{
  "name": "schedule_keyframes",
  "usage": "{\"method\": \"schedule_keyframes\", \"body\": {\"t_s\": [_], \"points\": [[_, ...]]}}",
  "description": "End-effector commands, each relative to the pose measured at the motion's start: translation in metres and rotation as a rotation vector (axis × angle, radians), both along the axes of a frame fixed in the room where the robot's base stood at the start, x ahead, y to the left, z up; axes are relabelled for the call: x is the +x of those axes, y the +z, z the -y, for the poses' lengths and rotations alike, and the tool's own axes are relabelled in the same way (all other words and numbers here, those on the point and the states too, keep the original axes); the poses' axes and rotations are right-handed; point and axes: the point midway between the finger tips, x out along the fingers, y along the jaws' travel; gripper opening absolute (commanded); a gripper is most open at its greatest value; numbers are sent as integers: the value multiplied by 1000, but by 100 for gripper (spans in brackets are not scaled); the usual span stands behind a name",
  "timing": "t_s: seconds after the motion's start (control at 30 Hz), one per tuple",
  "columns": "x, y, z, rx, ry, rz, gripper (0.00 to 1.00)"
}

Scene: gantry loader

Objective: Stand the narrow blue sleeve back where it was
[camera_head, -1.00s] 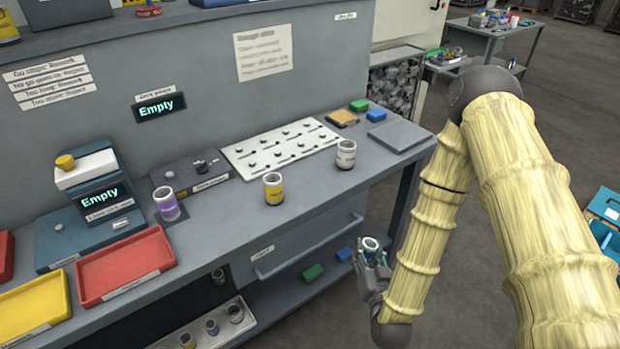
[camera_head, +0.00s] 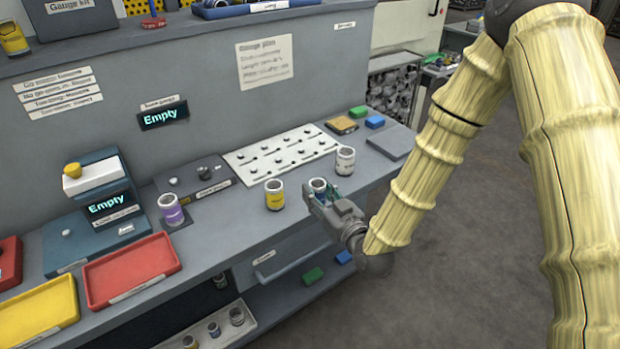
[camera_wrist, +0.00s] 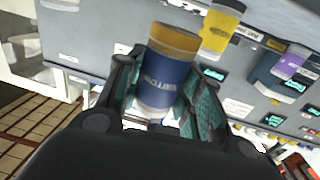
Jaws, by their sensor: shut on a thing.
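The narrow blue sleeve (camera_wrist: 166,78) is between the fingers of my gripper (camera_wrist: 150,95) in the wrist view, with a blue label and a tan upper band. In the head view my gripper (camera_head: 325,198) is shut on the sleeve (camera_head: 318,185) at the bench's front edge, right of the yellow-banded sleeve (camera_head: 274,194). The held sleeve looks roughly upright in the head view. I cannot tell whether its base touches the bench top. A white-grey sleeve (camera_head: 345,160) stands just behind it to the right.
A purple sleeve (camera_head: 171,209) stands on a dark pad at the left. A white pegged board (camera_head: 280,156) lies behind the sleeves. Red (camera_head: 130,270) and yellow (camera_head: 38,312) trays sit at the left front. A grey plate (camera_head: 391,141) lies at the right end. Bench top between the purple and yellow sleeves is clear.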

Motion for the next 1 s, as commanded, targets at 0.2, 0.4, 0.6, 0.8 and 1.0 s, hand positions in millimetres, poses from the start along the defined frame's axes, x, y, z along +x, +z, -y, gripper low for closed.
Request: {"method": "schedule_keyframes", "body": {"t_s": [0.2, 0.4, 0.6, 0.8, 1.0], "points": [[45, -1, -8, 1, -1, 3, 12], [84, -5, -14, 1, -1, 2, 12], [110, -8, -18, 2, -2, 1, 12], [122, -10, -20, 1, -1, 0, 12], [124, -28, -21, 1, 0, -2, 12]]}}
